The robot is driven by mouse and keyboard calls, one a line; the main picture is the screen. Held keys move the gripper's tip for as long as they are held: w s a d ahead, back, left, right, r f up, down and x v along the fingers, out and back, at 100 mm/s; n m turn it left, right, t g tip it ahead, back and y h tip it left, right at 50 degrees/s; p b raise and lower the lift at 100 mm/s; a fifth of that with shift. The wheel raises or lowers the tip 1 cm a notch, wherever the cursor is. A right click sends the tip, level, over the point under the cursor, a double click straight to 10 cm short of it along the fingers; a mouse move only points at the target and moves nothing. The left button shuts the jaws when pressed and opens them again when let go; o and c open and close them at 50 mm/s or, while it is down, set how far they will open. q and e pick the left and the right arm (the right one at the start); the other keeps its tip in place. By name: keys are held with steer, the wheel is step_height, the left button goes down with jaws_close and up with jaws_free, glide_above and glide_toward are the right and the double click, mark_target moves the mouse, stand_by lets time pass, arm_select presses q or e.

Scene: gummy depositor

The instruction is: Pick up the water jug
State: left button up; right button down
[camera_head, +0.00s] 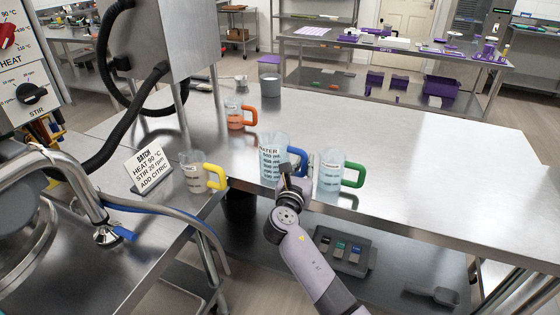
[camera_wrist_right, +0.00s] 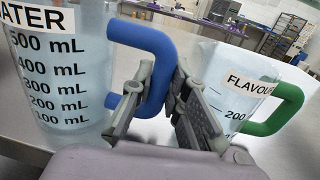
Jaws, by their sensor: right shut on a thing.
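The water jug (camera_head: 270,165) is clear with a blue handle and stands at the near edge of the steel table in the head view. In the right wrist view the water jug (camera_wrist_right: 62,75) fills the left side, with its label and mL marks facing me. My right gripper (camera_head: 289,172) is at the blue handle (camera_wrist_right: 155,65), and its fingers are shut on the handle's lower part. The jug appears upright; whether its base touches the table cannot be told. My left gripper is not in view.
A green-handled flavour jug (camera_head: 331,172) stands close to the right of my right gripper. A yellow-handled jug (camera_head: 193,172) and an orange-handled jug (camera_head: 235,115) stand to the left. A batch sign (camera_head: 148,165) is further left. The steel table (camera_head: 430,160) is clear on the right.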

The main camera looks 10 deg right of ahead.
stand_by(0.3)
steer(key=shift+r, duration=0.1)
steer(key=shift+r, duration=0.1)
steer(key=shift+r, duration=0.6)
step_height(320, 180, up, 19)
steer(key=p, duration=0.2)
steer(key=shift+f, duration=0.2)
steer(key=c, duration=2.2)
jaws_free()
jaws_close()
steer(key=shift+f, duration=0.1)
